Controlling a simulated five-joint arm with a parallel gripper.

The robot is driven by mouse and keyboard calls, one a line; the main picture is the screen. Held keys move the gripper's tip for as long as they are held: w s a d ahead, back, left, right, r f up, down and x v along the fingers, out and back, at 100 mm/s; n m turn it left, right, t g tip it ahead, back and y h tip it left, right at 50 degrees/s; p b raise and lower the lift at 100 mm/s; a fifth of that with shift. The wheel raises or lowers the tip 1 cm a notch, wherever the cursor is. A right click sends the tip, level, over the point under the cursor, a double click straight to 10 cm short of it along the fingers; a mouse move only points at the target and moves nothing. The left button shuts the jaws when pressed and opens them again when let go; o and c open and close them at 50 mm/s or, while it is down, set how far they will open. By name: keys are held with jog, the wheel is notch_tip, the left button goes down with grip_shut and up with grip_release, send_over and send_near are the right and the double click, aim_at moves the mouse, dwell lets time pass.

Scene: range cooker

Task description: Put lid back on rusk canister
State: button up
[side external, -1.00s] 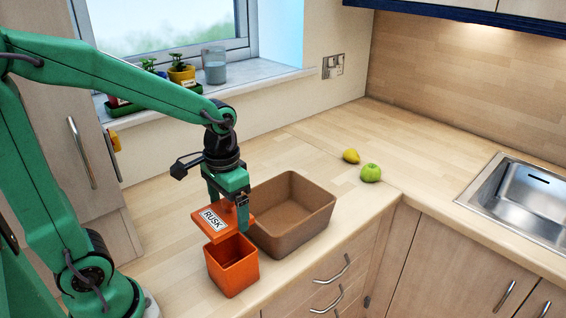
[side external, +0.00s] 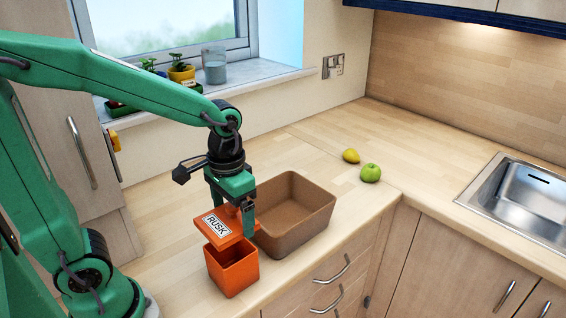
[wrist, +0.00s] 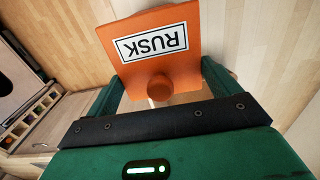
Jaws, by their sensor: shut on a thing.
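The orange lid (side external: 228,233) has a white RUSK label and a round knob. My gripper (side external: 238,218) is shut on it and holds it just above the orange canister (side external: 232,272). The square canister stands upright on the counter, its dark opening partly showing under the lid. The lid looks slightly tilted and apart from the rim at the front. In the wrist view, the lid (wrist: 180,70) fills the space ahead of my gripper, with its knob between the fingers. The canister cannot be made out there.
A brown open bin (side external: 300,235) stands close to the right of the canister. A green apple (side external: 371,173) and a yellow fruit (side external: 351,156) lie farther back. The sink (side external: 520,200) is at the right. The counter (side external: 165,235) left of the canister is clear.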

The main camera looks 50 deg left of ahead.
jog(key=shift+f, duration=2.8)
jog(key=shift+f, duration=0.55)
dwell(1.5)
jog(key=o, duration=0.7)
jog(key=shift+r, duration=0.1)
jog(key=shift+r, duration=3.4)
jog(key=shift+c, duration=0.3)
